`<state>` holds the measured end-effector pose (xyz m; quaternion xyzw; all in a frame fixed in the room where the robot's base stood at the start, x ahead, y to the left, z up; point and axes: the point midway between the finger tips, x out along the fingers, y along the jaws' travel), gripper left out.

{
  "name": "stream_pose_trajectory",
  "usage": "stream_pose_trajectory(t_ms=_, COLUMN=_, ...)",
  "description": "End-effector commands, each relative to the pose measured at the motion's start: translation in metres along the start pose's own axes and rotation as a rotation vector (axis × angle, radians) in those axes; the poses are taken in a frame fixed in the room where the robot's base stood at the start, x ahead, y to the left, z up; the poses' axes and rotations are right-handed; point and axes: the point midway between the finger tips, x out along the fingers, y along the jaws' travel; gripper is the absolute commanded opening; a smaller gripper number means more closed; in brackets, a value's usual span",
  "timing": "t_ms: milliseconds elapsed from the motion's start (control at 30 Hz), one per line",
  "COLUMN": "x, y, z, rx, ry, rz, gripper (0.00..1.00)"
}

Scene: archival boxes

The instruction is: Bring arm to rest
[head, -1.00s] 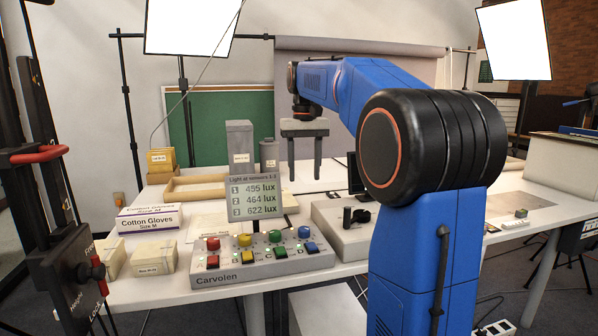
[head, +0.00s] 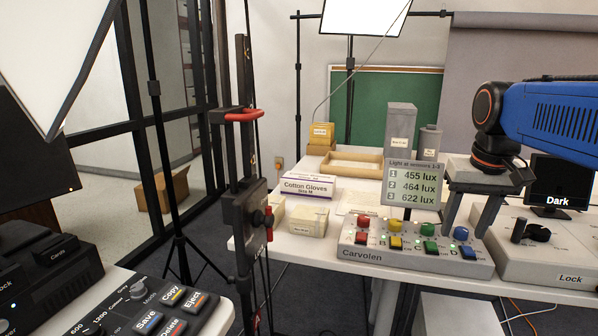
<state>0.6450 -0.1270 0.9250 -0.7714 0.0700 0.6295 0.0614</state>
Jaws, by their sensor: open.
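My gripper (head: 470,220) is at the right of the head view, at the end of my blue arm (head: 560,112). Its two grey fingers point down and stand apart, with nothing between them. The fingertips show against the worktable and the back right of the Carvolen control panel (head: 365,257). I cannot tell how high they are above it. Much of my arm is cut off by the right edge of the picture.
A black stand with red handle (head: 243,115) and another console (head: 150,310) are nearer.

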Motion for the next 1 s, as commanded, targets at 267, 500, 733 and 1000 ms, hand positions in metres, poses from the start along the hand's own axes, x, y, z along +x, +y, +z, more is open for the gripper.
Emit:
stream_pose_trajectory(t_ms=267, x=0.044, y=-0.017, z=0.087, rx=-0.082, ry=0.09, rz=-0.019, gripper=0.47)
stream_pose_trajectory(t_ms=500, x=0.092, y=-0.024, z=0.153, rx=-0.143, ry=0.164, rz=-0.037, gripper=0.47)
stream_pose_trajectory(t_ms=733, x=0.123, y=-0.026, z=0.188, rx=-0.178, ry=0.205, rz=-0.048, gripper=0.47)
stream_pose_trajectory(t_ms=1000, x=0.128, y=-0.026, z=0.193, rx=-0.183, ry=0.212, rz=-0.05, gripper=0.47)
